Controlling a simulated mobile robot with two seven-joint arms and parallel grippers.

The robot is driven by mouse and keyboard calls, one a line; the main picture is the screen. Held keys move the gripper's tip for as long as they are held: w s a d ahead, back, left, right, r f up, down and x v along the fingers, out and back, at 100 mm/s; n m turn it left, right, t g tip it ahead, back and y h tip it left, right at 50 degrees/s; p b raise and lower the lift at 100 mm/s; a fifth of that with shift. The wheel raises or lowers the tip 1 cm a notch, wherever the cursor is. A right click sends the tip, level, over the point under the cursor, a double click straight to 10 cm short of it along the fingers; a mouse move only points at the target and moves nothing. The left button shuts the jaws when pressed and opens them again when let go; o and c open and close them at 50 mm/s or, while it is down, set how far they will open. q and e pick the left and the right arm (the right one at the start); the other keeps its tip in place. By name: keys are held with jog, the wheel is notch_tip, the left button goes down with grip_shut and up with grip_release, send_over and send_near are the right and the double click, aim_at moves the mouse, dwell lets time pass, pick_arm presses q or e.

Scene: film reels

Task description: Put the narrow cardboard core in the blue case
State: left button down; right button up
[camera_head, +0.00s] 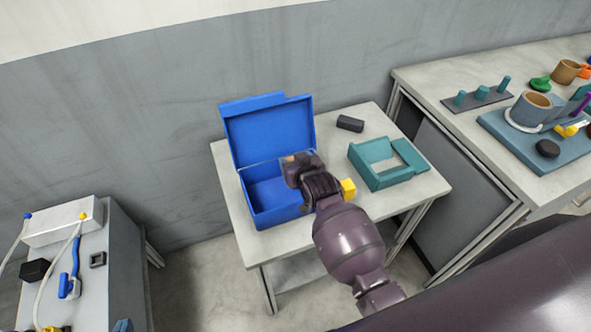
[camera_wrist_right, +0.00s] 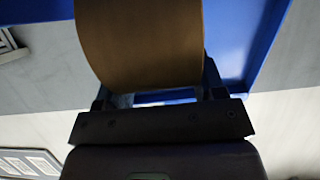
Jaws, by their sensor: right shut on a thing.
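The blue case (camera_head: 262,215) stands on the middle table with its lid raised at the back. My right gripper (camera_head: 291,166) is over the open case, at its right side. In the right wrist view my right gripper (camera_wrist_right: 157,95) is shut on a brown cardboard core (camera_wrist_right: 142,45), with blue case walls (camera_wrist_right: 245,40) around it. In the head view only a small tan bit of the core (camera_head: 290,158) shows; my gripper hides the rest. I cannot tell whether the core touches the case floor. My left gripper is not in view.
The right table holds two tan cylinders (camera_head: 566,70) (camera_head: 531,107) and a pegged strip (camera_head: 478,99). A grey cabinet (camera_head: 105,260) stands at left.

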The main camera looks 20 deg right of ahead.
jog(key=shift+f, duration=1.7)
jog(key=shift+f+b, duration=0.45)
jog(key=shift+f, duration=0.15)
jog(key=o, duration=0.9)
jog(key=shift+r, duration=0.25)
jog(key=r+p+v, duration=0.1)
jog(key=p+v, duration=0.1)
jog(key=v, duration=1)
jog(key=s+d+f, duration=0.3)
jog(key=s+d, duration=0.1)
jog(key=s, duration=0.4)
jog(key=s+d+f+g, duration=0.1)
jog(key=s+d+f, duration=0.2)
jog(key=s, duration=0.5)
jog(key=shift+s+d+n+g+h, duration=0.2)
jog(key=shift+d+n+g+h, duration=0.1)
jog(key=shift+d, duration=0.15)
